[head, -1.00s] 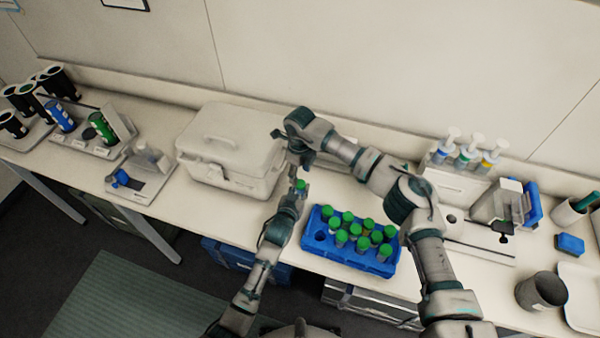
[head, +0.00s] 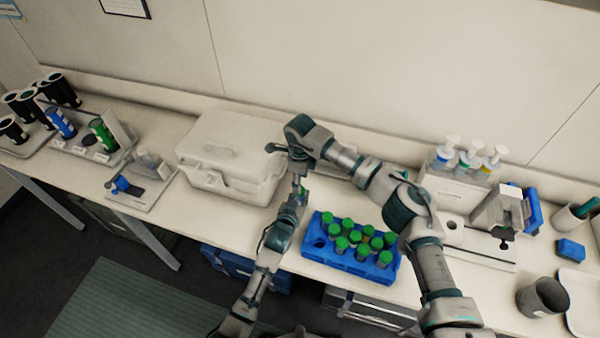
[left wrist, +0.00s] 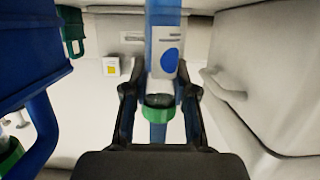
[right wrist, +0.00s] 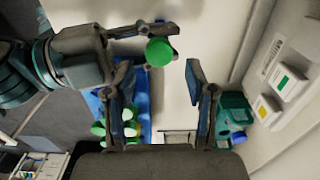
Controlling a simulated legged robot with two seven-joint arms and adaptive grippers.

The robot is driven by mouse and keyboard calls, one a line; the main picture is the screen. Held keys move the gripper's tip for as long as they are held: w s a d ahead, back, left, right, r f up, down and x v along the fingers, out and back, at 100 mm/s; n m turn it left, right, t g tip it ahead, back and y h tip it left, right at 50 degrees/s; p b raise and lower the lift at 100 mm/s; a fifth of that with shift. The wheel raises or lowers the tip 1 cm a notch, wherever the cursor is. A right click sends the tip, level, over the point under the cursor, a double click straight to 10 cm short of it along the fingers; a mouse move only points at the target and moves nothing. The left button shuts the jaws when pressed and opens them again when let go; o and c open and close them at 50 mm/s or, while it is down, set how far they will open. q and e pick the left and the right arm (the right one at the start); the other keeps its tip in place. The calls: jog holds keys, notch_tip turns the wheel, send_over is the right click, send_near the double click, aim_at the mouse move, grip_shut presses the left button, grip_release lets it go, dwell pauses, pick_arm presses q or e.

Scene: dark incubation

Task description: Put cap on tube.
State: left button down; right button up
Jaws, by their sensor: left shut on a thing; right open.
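My left gripper (left wrist: 159,98) is shut on a slim tube (left wrist: 164,65) with a white label and blue spot. A green cap (right wrist: 160,52) shows at the tube's end; whether it is seated fully I cannot tell. The cap also shows in the left wrist view (left wrist: 158,113). My right gripper (right wrist: 160,68) is open, and the cap lies between its fingers in its wrist view; I see no clear contact. In the head view the right gripper (head: 299,168) is just above the left gripper (head: 296,203) and partly hides the cap and tube.
A blue rack (head: 312,258) of several green-capped tubes stands just right of my left gripper. A white lidded box (head: 222,180) is close on the left. Bottles with pump tops (head: 470,155) and a dark cup (head: 542,297) stand further right.

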jog(key=shift+f, duration=2.2)
grip_shut()
jog(key=shift+o, duration=0.7)
grip_release()
